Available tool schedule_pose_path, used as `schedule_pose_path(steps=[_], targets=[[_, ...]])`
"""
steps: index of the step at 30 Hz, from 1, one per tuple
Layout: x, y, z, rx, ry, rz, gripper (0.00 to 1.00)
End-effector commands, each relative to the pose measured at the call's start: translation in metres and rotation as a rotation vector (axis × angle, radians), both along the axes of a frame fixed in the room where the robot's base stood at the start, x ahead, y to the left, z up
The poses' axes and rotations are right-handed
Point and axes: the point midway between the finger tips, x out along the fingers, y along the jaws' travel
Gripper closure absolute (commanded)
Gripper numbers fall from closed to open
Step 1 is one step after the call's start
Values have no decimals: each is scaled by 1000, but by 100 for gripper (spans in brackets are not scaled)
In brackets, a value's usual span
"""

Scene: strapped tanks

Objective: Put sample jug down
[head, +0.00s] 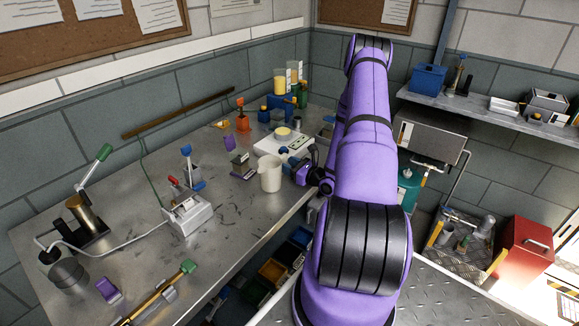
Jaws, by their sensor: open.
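The sample jug (270,173) is a pale cream, upright cup-like vessel near the right edge of the metal bench. It appears to stand on the bench top, though its base contact is too small to be sure of. My gripper (290,165) is at the jug's right side, at the end of my purple arm. Its jaws are open. The fingers are small and partly hidden, so I cannot tell whether they still touch the jug or its handle.
A white scale-like device (283,141) stands just behind the jug. A white switch box (187,214) with a red lever is to the left. Several bottles and small items crowd the far corner. The bench (235,225) is bare in front of the jug. Bins (272,271) sit below its edge.

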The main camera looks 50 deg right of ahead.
Motion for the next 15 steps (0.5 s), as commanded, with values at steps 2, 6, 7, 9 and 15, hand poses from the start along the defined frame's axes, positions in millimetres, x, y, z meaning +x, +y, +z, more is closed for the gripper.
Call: schedule_pose_path(steps=[2,6,7,9,15], targets=[[-4,-1,1,0,0,-1,56],[-25,-3,1,0,2,-3,56],[-31,-3,1,0,2,-4,56],[-45,-5,1,1,1,-4,56],[-84,-7,1,0,1,-3,56]])
